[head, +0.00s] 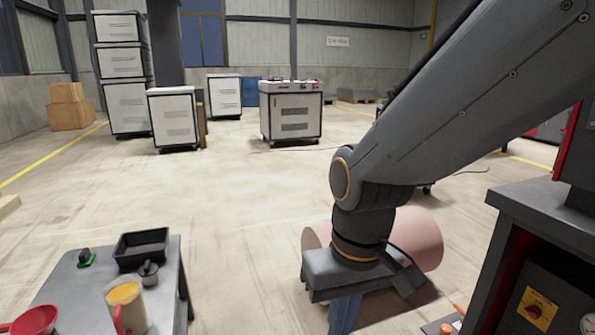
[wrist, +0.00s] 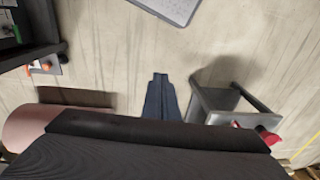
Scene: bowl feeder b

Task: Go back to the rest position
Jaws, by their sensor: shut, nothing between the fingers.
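My gripper (head: 344,318) hangs from the arm on the right of the head view, pointing down, with its fingers cut off by the bottom edge. In the wrist view its dark blue fingers (wrist: 160,78) are together with nothing between them, above bare floor. The gripper is apart from the small grey table (head: 66,282) on its left; this table also shows right of the fingers in the wrist view (wrist: 202,118).
The table bears a black tray (head: 141,253), a jug with yellow contents (head: 126,306) and a red bowl (head: 34,321). A pink cylinder (head: 423,240) lies behind my gripper. A dark machine bench (head: 545,222) stands at right. The middle floor is clear; white cabinets (head: 291,112) stand far back.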

